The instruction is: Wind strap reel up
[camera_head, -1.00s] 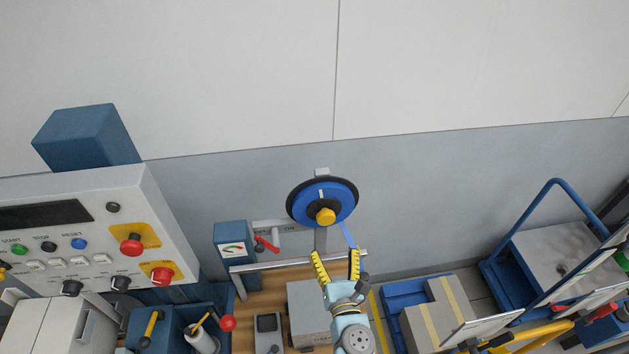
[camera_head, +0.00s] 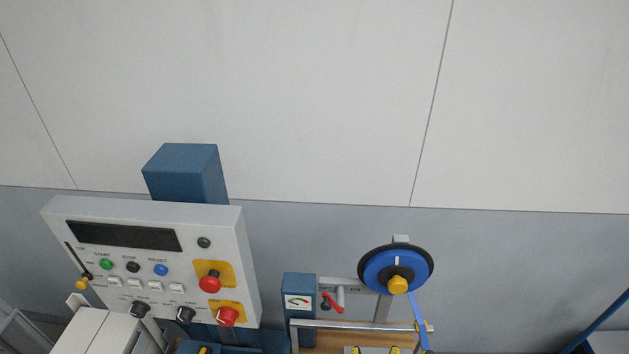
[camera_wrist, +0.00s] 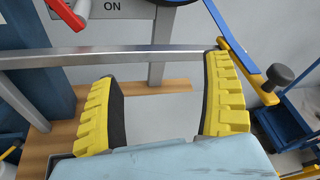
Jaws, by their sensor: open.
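The strap reel (camera_head: 396,270) is a blue disc with a black rim, mounted on a post against the grey wall, at the lower right of the head view. A yellow knob (camera_head: 398,285) sits on its face, and a white mark shows above the knob. A blue strap (camera_head: 419,318) hangs from its right side. In the wrist view the strap (camera_wrist: 226,28) runs down at the upper right, and only the reel's dark lower edge shows at the top. My gripper (camera_wrist: 160,100) is open and empty, its yellow ribbed fingers wide apart below the reel and in front of a metal rail.
The metal rail (camera_wrist: 120,56) crosses in front of the fingers. A red lever (camera_head: 332,303) and a blue gauge box (camera_head: 299,300) stand left of the reel. The control panel (camera_head: 160,215) is further left. A black knob (camera_wrist: 280,74) is right of the fingers.

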